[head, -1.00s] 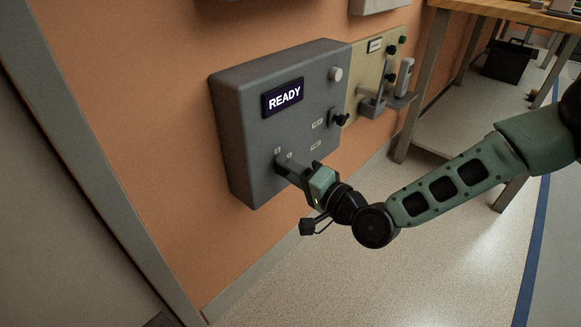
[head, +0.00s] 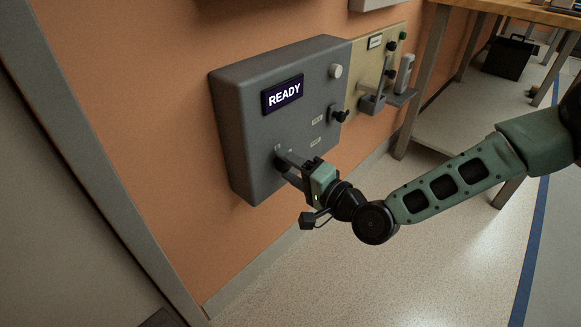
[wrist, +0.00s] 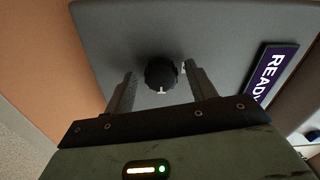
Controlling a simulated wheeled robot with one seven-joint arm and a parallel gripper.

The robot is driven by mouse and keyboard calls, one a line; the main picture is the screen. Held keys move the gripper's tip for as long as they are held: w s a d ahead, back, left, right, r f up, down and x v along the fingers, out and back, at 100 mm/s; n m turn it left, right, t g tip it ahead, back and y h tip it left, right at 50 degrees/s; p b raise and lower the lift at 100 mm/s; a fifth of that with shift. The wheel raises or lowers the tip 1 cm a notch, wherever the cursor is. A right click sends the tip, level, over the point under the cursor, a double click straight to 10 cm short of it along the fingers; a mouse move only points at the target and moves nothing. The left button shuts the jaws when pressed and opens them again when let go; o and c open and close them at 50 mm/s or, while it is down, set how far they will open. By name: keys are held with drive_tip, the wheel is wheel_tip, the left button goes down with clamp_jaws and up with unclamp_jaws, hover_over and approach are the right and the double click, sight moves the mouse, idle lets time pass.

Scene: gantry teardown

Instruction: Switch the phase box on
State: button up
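The phase box (head: 245,130) is a grey box on the orange wall, with a lit display (head: 283,95) that reads READY. A dark round knob (wrist: 161,73) with a white pointer mark sits on its face, low at the left in the head view (head: 281,163). My gripper (head: 288,166) is at this knob. In the wrist view my gripper (wrist: 160,88) is open, one finger on each side of the knob with gaps visible. A second dark knob (head: 340,115) and a pale round button (head: 335,71) are on the box's right side.
A beige panel (head: 362,75) with a bracket (head: 373,103) and small knobs adjoins the box on the right. A workbench (head: 520,12) stands at the upper right with a black case (head: 508,57) beneath it. The floor (head: 440,270) below is clear.

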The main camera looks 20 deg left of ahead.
drive_tip(key=p+v, duration=0.3)
drive_tip(key=v, duration=1.4)
drive_tip(key=shift+d, duration=0.2)
drive_tip(key=shift+s, duration=0.15)
